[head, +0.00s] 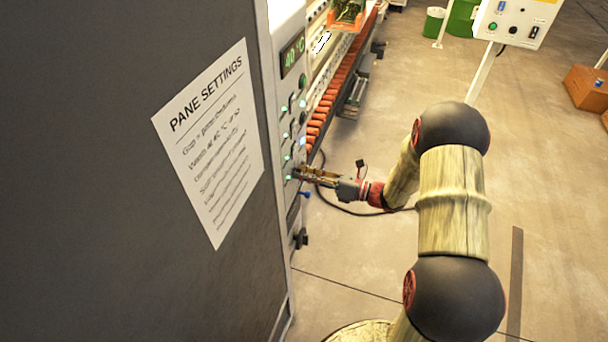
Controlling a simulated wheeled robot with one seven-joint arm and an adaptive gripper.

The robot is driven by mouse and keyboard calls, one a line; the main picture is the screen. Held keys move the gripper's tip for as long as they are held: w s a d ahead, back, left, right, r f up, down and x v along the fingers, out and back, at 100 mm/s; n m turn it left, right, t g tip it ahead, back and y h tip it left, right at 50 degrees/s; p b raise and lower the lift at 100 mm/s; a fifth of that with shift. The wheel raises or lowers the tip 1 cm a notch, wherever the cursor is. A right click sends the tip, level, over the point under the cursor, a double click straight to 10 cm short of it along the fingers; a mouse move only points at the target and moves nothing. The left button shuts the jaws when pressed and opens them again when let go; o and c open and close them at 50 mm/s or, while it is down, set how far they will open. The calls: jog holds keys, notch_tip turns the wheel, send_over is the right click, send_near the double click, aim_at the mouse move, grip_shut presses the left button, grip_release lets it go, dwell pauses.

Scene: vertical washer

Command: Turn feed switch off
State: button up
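The washer's narrow control panel (283,92) is seen at a steep angle at the right edge of the dark cabinet. It carries a green "40 °C" display (292,54) and a column of small switches and lit lamps below. I cannot read which switch is the feed switch. My gripper (301,174) reaches in from the right, with its fingertips at the panel near a lower lit lamp (287,178). Whether it touches a switch, and how far its fingers are apart, is too small to tell. The fingertips partly hide that part of the panel.
A paper sheet headed "PANE SETTINGS" (212,148) is on the cabinet's dark side (90,230). A conveyor with orange rollers (328,98) runs behind the panel. A white control box (515,22) stands on a post at upper right. Open floor (350,255) lies below my arm.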

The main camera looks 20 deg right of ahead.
grip_shut()
jog(key=shift+f+b, duration=0.1)
jog(key=shift+b, duration=0.2)
jog(key=n+b, duration=1.1)
jog(key=b, duration=0.2)
jog(key=shift+n+b, duration=0.4)
jog(key=shift+o, duration=1.3)
grip_release()
jog(key=shift+w+d, duration=0.1)
